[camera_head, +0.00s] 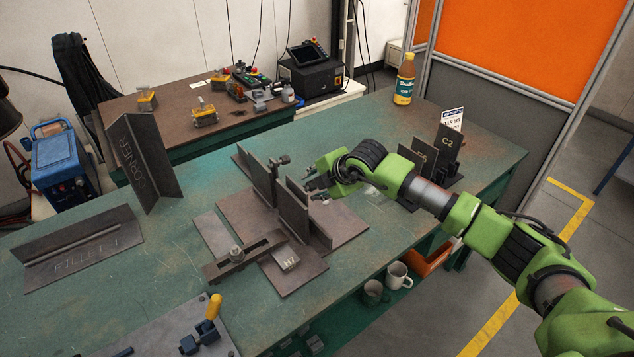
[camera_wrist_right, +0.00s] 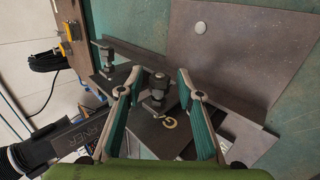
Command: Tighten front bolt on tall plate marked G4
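In the right wrist view, a dark upright bolt (camera_wrist_right: 158,88) with a hex head stands between my right gripper's fingers. Below it, a dark plate (camera_wrist_right: 150,130) shows a pale "G"; the rest of its mark is hidden. A second bolt (camera_wrist_right: 107,56) stands farther off to the left. My right gripper (camera_wrist_right: 160,77) is open, with a finger on each side of the near bolt and visible gaps. In the head view, my right gripper (camera_head: 314,186) is beside the tops of the tall dark plates (camera_head: 304,212); its fingers are small there. My left gripper is not in view.
A clamp bar (camera_head: 243,255) and a block marked M7 (camera_head: 285,259) lie in front of the plates. Plates marked C2 (camera_head: 447,146), an angle piece marked CORNER (camera_head: 140,160) and a FILLET piece (camera_head: 80,252) stand around. A bottle (camera_head: 404,80) is at the back.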

